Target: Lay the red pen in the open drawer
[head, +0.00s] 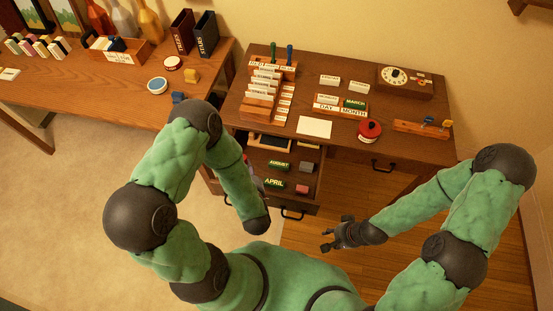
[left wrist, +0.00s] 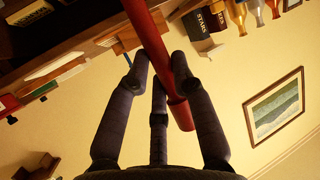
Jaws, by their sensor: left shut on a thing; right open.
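The red pen (left wrist: 152,38) is a long red rod held between the fingers of my left gripper (left wrist: 158,75), which is shut on it. The pen sticks out past the fingers on both sides. In the head view my left arm hangs just left of the open drawer (head: 290,177); its gripper is mostly hidden behind the forearm, and I cannot make out the pen there. The drawer is pulled out of the desk's left side and holds green AUGUST (head: 279,166) and APRIL (head: 274,184) blocks. My right gripper (head: 326,238) is open and empty, right of and in front of the drawer.
In the drawer are also a red block (head: 302,189) and a grey block (head: 306,167). The desk top bears a white card (head: 314,126), a red round object (head: 370,129), a dial box (head: 404,82) and card racks. A side table (head: 138,82) stands left. Floor in front is clear.

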